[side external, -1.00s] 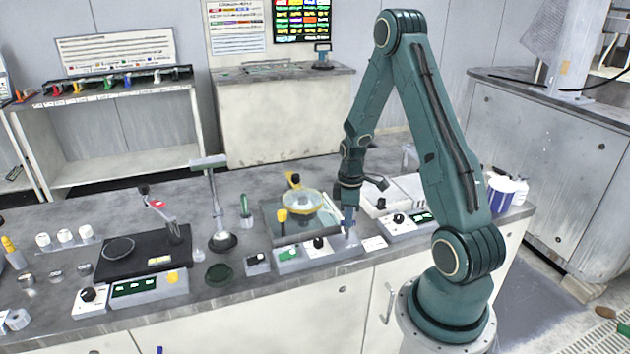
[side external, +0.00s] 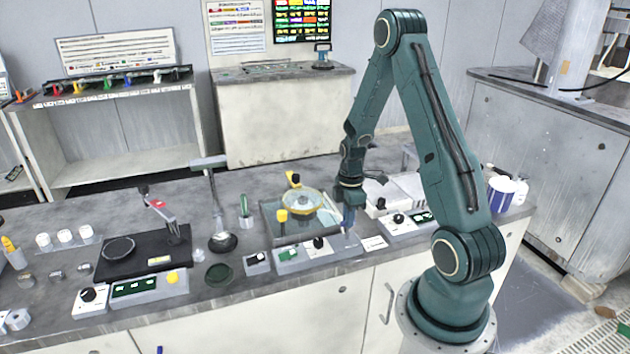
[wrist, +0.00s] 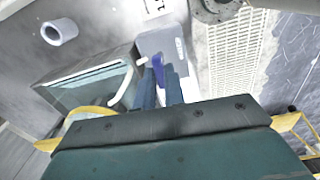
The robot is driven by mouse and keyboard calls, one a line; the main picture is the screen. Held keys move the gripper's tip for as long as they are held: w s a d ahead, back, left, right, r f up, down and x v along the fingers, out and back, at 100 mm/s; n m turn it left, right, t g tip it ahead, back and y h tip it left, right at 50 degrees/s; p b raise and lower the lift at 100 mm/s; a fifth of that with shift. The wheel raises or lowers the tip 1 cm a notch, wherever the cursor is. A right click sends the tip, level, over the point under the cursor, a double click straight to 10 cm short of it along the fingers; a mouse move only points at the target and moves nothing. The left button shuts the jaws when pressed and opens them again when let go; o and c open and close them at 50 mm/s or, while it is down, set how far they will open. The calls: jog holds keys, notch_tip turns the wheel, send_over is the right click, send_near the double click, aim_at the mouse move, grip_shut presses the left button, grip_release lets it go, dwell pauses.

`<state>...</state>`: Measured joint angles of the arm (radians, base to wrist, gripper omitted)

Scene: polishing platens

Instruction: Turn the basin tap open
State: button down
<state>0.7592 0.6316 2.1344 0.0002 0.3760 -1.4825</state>
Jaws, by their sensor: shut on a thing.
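My gripper (wrist: 160,90) is shut on a small blue-purple tap lever (wrist: 158,68), which stands up between the fingertips in the wrist view. A white curved spout (wrist: 122,86) beside it reaches over the glassy, square basin (wrist: 95,90). In the side view my gripper (side external: 348,218) points down at the right edge of the basin (side external: 275,228), which holds a yellow-rimmed round platen (side external: 300,201). The fingers hide most of the tap there, and I cannot tell how far it is turned.
A switch panel (side external: 312,250) runs along the basin's front. A white control box (side external: 405,222) stands close on the right. A black polishing unit (side external: 135,250) and a stand with a round base (side external: 222,242) are at left.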

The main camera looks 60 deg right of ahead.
jog(key=c, duration=1.5)
grip_release()
jog(key=shift+r, duration=0.1)
notch_tip(320, 180, up, 14)
jog(key=shift+f, duration=0.15)
